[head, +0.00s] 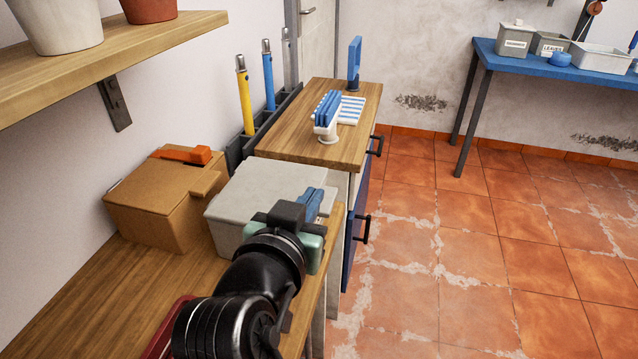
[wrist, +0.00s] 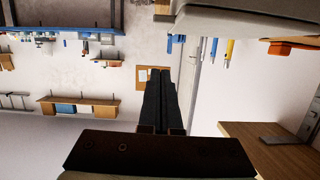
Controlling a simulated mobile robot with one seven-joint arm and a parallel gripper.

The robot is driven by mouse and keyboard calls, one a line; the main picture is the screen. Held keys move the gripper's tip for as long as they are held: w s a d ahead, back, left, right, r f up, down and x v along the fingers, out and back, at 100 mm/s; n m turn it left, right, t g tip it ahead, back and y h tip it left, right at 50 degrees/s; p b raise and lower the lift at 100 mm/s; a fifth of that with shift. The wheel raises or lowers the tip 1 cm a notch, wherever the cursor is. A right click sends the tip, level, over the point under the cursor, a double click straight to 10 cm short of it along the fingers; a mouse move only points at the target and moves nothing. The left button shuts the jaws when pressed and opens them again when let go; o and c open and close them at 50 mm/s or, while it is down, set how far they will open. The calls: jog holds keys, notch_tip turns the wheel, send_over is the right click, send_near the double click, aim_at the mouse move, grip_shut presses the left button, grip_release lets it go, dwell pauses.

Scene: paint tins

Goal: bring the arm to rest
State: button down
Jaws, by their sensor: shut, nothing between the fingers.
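My arm (head: 265,270) reaches up from the bottom of the head view, over the front of the wooden bench. Its end is beside the near side of a pale grey box (head: 255,187). My gripper's fingers are not clearly seen there. In the wrist view my gripper (wrist: 176,48) shows two dark fingers lying together, shut and empty. That view is turned over, with the shelf and bench hanging from unusual sides. Nothing touches the fingertips in it.
A cardboard box (head: 165,205) with an orange item on top stands left of the grey box. A wooden cabinet (head: 290,140) behind holds blue and white items. A wall shelf (head: 130,48) overhangs the left. The tiled floor (head: 450,240) at right is clear.

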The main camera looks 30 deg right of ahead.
jog(key=shift+v, duration=1.75)
jog(key=w+a+r+n+t+y, duration=0.15)
jog(key=a+r+t, duration=0.25)
jog(key=r, duration=0.4)
jog(key=w+a+r+n+t+y, duration=0.15)
jog(key=a+r+t, duration=0.25)
jog(key=r, duration=0.5)
jog(key=s+a+r+n+t+y, duration=0.3)
jog(key=s+a+r+t, duration=0.1)
jog(key=r, duration=0.4)
jog(key=s+a+r+n+t+y, duration=0.3)
jog(key=s+a+r+t+y, duration=0.1)
jog(key=r, duration=0.3)
notch_tip(320, 180, up, 20)
jog(key=p, duration=1.9)
jog(key=shift+s+a+t+y, duration=0.3)
jog(key=shift+s+a+y, duration=0.1)
jog(key=shift+s+a, duration=0.1)
jog(key=shift+d, duration=0.1)
